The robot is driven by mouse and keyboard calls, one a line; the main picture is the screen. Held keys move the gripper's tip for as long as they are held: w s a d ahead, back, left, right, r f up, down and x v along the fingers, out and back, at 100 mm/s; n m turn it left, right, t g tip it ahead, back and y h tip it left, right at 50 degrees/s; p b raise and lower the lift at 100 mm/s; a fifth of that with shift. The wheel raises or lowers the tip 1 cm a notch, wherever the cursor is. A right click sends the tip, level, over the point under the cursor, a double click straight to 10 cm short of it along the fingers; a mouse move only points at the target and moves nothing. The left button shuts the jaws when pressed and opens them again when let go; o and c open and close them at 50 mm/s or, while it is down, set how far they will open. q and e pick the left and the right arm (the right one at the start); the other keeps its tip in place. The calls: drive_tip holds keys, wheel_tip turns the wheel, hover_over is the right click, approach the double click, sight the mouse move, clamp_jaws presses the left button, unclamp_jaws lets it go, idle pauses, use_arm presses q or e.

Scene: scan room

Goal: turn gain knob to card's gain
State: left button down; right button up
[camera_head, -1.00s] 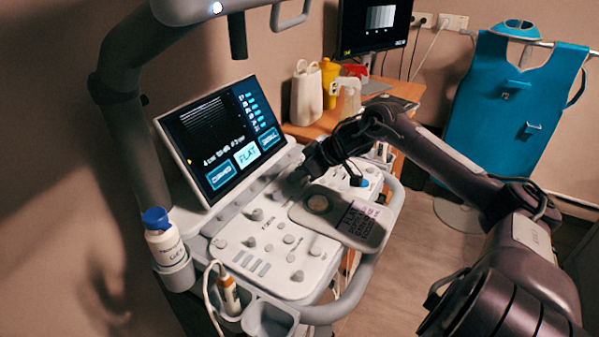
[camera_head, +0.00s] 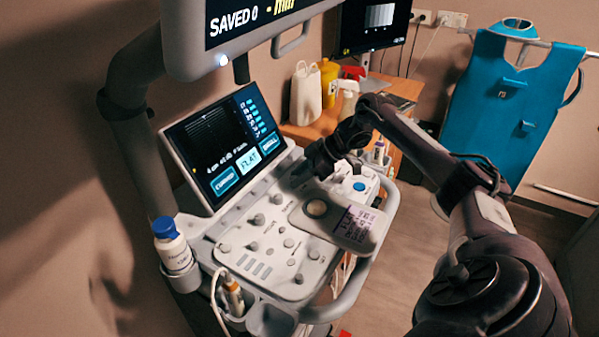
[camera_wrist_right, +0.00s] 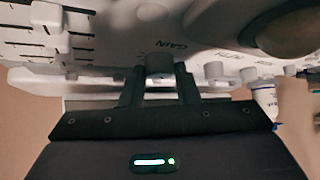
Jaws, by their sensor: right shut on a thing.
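The gain knob (camera_wrist_right: 159,63) is a small grey knob in the right wrist view, beside the printed word GAIN on the pale console (camera_head: 310,255). My right gripper (camera_wrist_right: 159,75) has its two dark fingers on either side of this knob and is shut on it. In the head view my right gripper (camera_head: 298,177) reaches down at the console's upper part, and the knob there is hidden or blurred. My left gripper is not in view.
A tilted touchscreen (camera_head: 225,140) stands behind the controls. A raised monitor (camera_head: 250,25) reading SAVED 0 hangs above. A blue-capped bottle (camera_head: 172,246) stands at the console's left.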

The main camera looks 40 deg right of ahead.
drive_tip(key=shift+n+g, duration=0.3)
drive_tip(key=shift+n, duration=0.2)
drive_tip(key=o, duration=1)
drive_tip(key=shift+c, duration=0.2)
drive_tip(key=shift+d, duration=0.1)
drive_tip(key=shift+s+d+r, duration=0.1)
drive_tip(key=shift+d+r, duration=0.1)
drive_tip(key=shift+r, duration=0.05)
drive_tip(key=v, duration=0.5)
drive_tip(key=shift+s+d+r+p, duration=0.1)
drive_tip(key=shift+d+r+p, duration=0.1)
drive_tip(key=shift+r+p, duration=0.15)
drive_tip(key=shift+s+d+r, duration=0.35)
drive_tip(key=shift+s+d, duration=0.05)
